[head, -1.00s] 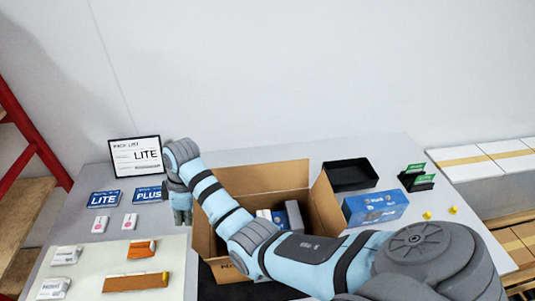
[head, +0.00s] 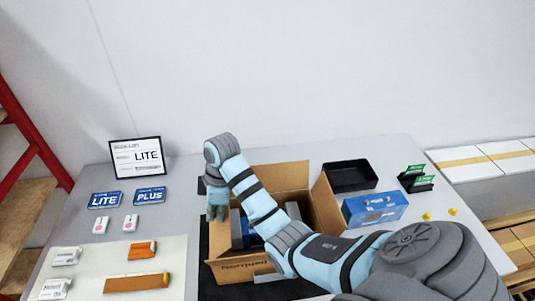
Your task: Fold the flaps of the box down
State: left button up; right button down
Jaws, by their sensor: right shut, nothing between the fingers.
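The open brown cardboard box (head: 240,268) stands at the middle of the table, with blue and grey items inside. Its back flap (head: 275,177) stands up, and its right flap (head: 325,203) stands up and leans outward. The left flap does not stick out to the left; its exact position is unclear behind my gripper. My right arm crosses the box and hides part of the opening and the front edge. My right gripper (head: 216,214) is shut and empty, pointing down at the box's left edge; I cannot tell if it touches. My left gripper is not in view.
A black tray (head: 350,177) and a blue box (head: 375,208) stand right of the cardboard box. Green cards (head: 416,178) stand behind yellow pieces (head: 427,217).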

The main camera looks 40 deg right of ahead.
jog(key=shift+s+d+f, duration=0.3)
jog(key=shift+s+d, duration=0.15)
jog(key=shift+d, duration=0.3)
jog(key=shift+s+d+f, duration=0.55)
jog(key=shift+d+f, duration=0.3)
jog(key=shift+f, duration=0.05)
jog(key=shift+s+d+f, duration=0.15)
jog(key=shift+d+f, duration=0.1)
jog(key=shift+f, duration=0.25)
jog(key=shift+s+d+f, duration=0.1)
jog(key=shift+d+f, duration=0.1)
jog(key=shift+f, duration=0.4)
